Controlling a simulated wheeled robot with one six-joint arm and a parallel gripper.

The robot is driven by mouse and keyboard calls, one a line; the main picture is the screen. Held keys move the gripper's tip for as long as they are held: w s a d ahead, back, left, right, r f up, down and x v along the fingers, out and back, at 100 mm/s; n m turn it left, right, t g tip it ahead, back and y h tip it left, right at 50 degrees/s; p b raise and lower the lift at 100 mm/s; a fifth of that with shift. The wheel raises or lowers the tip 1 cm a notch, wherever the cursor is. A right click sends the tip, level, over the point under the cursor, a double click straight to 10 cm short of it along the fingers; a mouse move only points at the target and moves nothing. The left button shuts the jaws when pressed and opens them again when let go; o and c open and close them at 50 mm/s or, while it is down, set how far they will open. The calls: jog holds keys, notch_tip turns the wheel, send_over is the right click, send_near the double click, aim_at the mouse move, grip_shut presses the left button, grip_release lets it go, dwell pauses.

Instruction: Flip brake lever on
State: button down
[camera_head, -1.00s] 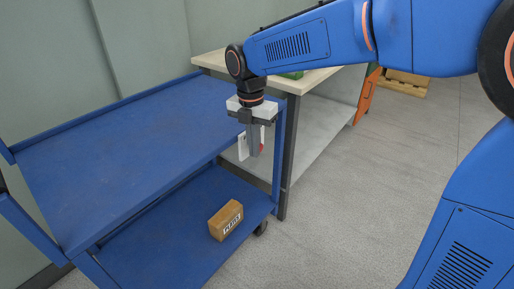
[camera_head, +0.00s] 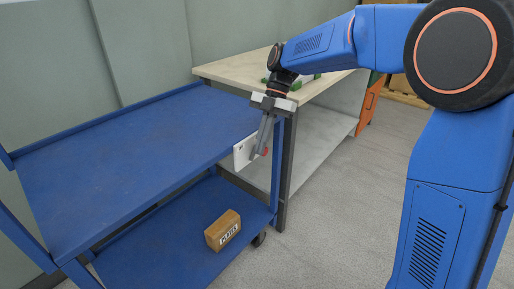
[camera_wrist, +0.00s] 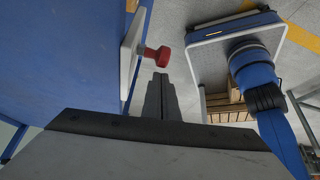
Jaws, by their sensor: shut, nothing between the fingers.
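The brake lever has a red knob (camera_wrist: 158,55) on a white plate (camera_wrist: 131,50) at the end of the blue cart, as the wrist view shows. In the head view the white plate (camera_head: 243,151) hangs at the cart's right end, and a bit of the red knob (camera_head: 265,152) shows beside my fingers. My gripper (camera_head: 257,157) is shut and empty, pointing down and tilted, close to the plate. In the wrist view my fingertips (camera_wrist: 160,76) are just short of the red knob; I cannot tell whether they touch it.
The blue cart (camera_head: 120,150) has a bare top shelf and a brown box (camera_head: 222,230) on its lower shelf. A workbench (camera_head: 225,70) with green items stands behind my gripper. The grey floor (camera_head: 335,220) at right is open.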

jog(key=shift+w+d+f, duration=0.2)
jog(key=shift+w+d, duration=0.25)
jog(key=shift+w, duration=0.1)
jog(key=shift+w+d+f, duration=0.15)
jog(key=shift+w+d, duration=0.25)
jog(key=shift+w, duration=0.15)
jog(key=shift+w+d, duration=0.1)
jog(key=shift+r, duration=0.1)
jog(key=d+v, duration=0.1)
jog(key=v, duration=0.7)
jog(key=shift+w, duration=0.3)
dwell(0.4)
